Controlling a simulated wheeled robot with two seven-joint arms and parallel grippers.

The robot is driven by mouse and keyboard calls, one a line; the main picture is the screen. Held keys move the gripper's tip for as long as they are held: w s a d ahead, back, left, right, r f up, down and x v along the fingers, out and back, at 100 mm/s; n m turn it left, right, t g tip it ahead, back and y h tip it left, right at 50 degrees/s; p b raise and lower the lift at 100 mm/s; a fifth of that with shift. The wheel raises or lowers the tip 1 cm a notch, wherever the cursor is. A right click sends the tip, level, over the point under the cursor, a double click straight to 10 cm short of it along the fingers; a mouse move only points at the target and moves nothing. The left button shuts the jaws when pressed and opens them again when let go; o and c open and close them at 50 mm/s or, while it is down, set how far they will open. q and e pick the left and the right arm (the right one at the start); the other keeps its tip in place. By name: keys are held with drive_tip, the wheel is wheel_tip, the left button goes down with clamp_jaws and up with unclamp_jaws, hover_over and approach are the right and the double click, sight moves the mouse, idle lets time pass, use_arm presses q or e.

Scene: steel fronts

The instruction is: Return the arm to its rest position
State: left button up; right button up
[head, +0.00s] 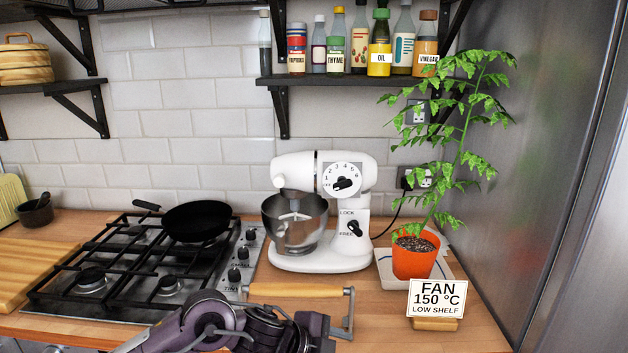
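One of my arms (215,322), dark purple and grey, comes in from the lower left and reaches to the right along the bottom edge of the head view. It passes in front of the counter's front edge, below the hob. Its dark end part (318,332) is cut by the bottom edge, and I can make out no fingertips. No other arm shows.
A wooden bar with grey metal ends (300,291) lies just above my arm. The hob (95,265) with a black pan (196,221), white mixer (345,235), potted plant (415,260) and sign (437,298) stand on the counter. A steel front (560,200) rises at right.

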use_arm(q)
drive_tip(key=s+d+n+t+h, duration=0.1)
drive_tip(key=s+d+n+t, duration=0.1)
drive_tip(key=s+d, duration=0.1)
drive_tip(key=s+a+f+n+g+y, duration=0.1)
drive_tip(key=s+a+f+n+y, duration=0.25)
drive_tip(key=s+a+n, duration=0.4)
drive_tip(key=s+a+f+n+g+y, duration=0.1)
drive_tip(key=s+a+f+n+y, duration=0.3)
drive_tip(key=a, duration=0.7)
drive_tip(key=s+a+f+n+g+y, duration=0.1)
drive_tip(key=s+a+f+n+y, duration=0.15)
drive_tip(key=s+a+n, duration=0.55)
wheel_tip(320, 180, down, 31)
drive_tip(key=s+m+g, duration=0.1)
drive_tip(key=s+a+f, duration=0.2)
drive_tip(key=s+f, duration=0.6)
drive_tip(key=s, duration=0.1)
drive_tip(key=s+a+f+g, duration=0.1)
drive_tip(key=s+a+f, duration=0.1)
drive_tip(key=s+f, duration=0.7)
drive_tip(key=shift+s+f+g, duration=0.25)
drive_tip(key=shift+s+g, duration=0.05)
drive_tip(key=shift+s, duration=0.4)
